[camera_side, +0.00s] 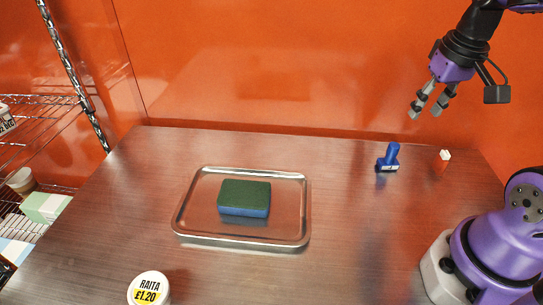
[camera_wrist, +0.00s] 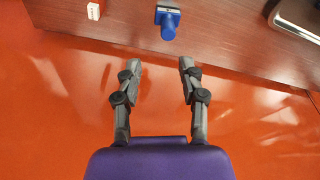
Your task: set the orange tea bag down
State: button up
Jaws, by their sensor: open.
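A small orange-red piece with a white top (camera_side: 443,161) stands on the counter at the right; I cannot tell for sure that it is the orange tea bag. It also shows at the top left of the wrist view (camera_wrist: 94,10). My gripper (camera_side: 425,110) is open and empty, high above the counter's back edge, well apart from that piece. In the wrist view, the two fingers (camera_wrist: 159,66) are spread with nothing between them. No other thing in view looks like a tea bag.
A blue stamp-like thing (camera_side: 390,156) stands left of the orange-red piece. A metal tray (camera_side: 190,237) holds a green and blue sponge (camera_side: 244,197). A round raita tub (camera_side: 149,288) is at the front. An orange wall (camera_side: 300,60) rises behind. The counter's middle right is clear.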

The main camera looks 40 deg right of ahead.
jog(key=a+r+n+t+y, duration=0.1)
jog(key=a+n+t, duration=0.2)
jog(key=a, duration=0.9)
jog(key=shift+a+r+n+t, duration=0.15)
jog(key=shift+r+n+t, duration=0.15)
jog(key=shift+n, duration=0.8)
